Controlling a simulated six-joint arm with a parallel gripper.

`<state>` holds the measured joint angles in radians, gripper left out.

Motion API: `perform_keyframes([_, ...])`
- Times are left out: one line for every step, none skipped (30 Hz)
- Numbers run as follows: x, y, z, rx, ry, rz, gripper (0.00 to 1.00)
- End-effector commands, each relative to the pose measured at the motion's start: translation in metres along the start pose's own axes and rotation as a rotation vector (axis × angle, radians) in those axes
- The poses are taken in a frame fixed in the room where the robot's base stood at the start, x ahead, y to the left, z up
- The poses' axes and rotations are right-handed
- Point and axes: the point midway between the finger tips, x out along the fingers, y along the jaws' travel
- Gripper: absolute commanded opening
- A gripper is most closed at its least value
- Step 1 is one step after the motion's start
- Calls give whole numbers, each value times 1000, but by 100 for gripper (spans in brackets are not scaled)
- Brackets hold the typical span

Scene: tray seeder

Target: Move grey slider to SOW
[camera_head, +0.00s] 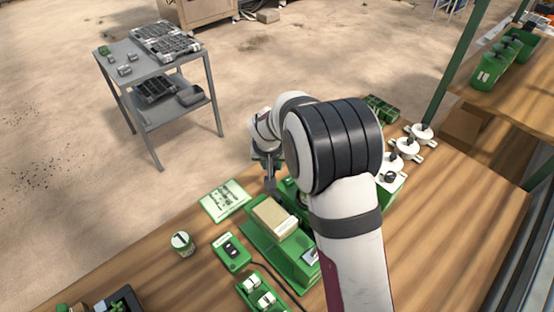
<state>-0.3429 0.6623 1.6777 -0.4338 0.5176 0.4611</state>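The green seeder machine (258,238) stands on the wooden bench, with a beige block (274,217) on top and a small panel (310,257) at its right end. My arm covers its right and far parts. I cannot make out the grey slider or a SOW label; they may be behind my arm or too small to tell. My gripper (270,184) points down at the far side of the machine. One dark finger shows just beyond the beige block. Whether it touches anything is unclear.
A green-white card (225,201), a small can (181,243), a green control box (232,252) and a green holder (262,295) with white rolls lie left of the machine. White-topped dispensers (407,148) stand at right.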

Motion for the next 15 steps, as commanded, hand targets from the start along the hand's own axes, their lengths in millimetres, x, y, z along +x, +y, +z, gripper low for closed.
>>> perform_keyframes([0, 0, 0, 0, 0, 0, 0])
perform_keyframes([0, 0, 0, 0, 0, 0, 0])
perform_keyframes([0, 0, 0, 0, 0, 0, 0])
perform_keyframes([0, 0, 0, 0, 0, 0, 34])
perform_keyframes([0, 0, 0, 0, 0, 0, 39])
perform_keyframes([0, 0, 0, 0, 0, 0, 46])
perform_keyframes([0, 0, 0, 0, 0, 0, 52])
perform_keyframes([0, 0, 0, 0, 0, 0, 57])
perform_keyframes([0, 0, 0, 0, 0, 0, 61])
perform_keyframes([0, 0, 0, 0, 0, 0, 61])
perform_keyframes([0, 0, 0, 0, 0, 0, 61])
perform_keyframes([0, 0, 0, 0, 0, 0, 61])
perform_keyframes([0, 0, 0, 0, 0, 0, 61])
perform_keyframes([0, 0, 0, 0, 0, 0, 61])
perform_keyframes([0, 0, 0, 0, 0, 0, 61])
